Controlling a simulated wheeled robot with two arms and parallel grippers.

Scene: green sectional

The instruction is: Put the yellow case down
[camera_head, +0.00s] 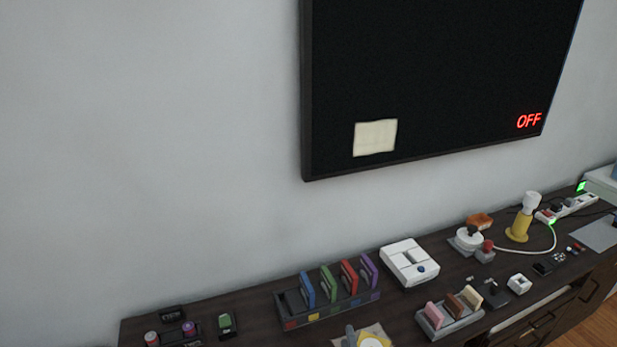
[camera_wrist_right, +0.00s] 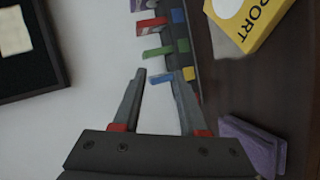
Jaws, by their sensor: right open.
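The yellow case (camera_wrist_right: 268,30) has a white round label and dark lettering ending in "PORT". It appears to lie flat on a beige mat (camera_wrist_right: 224,38) on the dark cabinet top, at the upper right of the right wrist view. In the head view the case (camera_head: 384,343) is cut off by the bottom edge. My right gripper (camera_wrist_right: 160,76) is open, with nothing held between its fingers, and apart from the case. A grey fingertip of it (camera_head: 350,336) seems to show beside the case in the head view. My left gripper is not in view.
A rack (camera_head: 325,311) with blue, green, red and purple cases stands behind the mat. A white device (camera_head: 409,262) and a grey holder (camera_head: 449,322) with pink, brown and cream pieces are to the right. A purple block (camera_wrist_right: 252,147) is near my right gripper. A wall screen (camera_head: 430,75) reads OFF.

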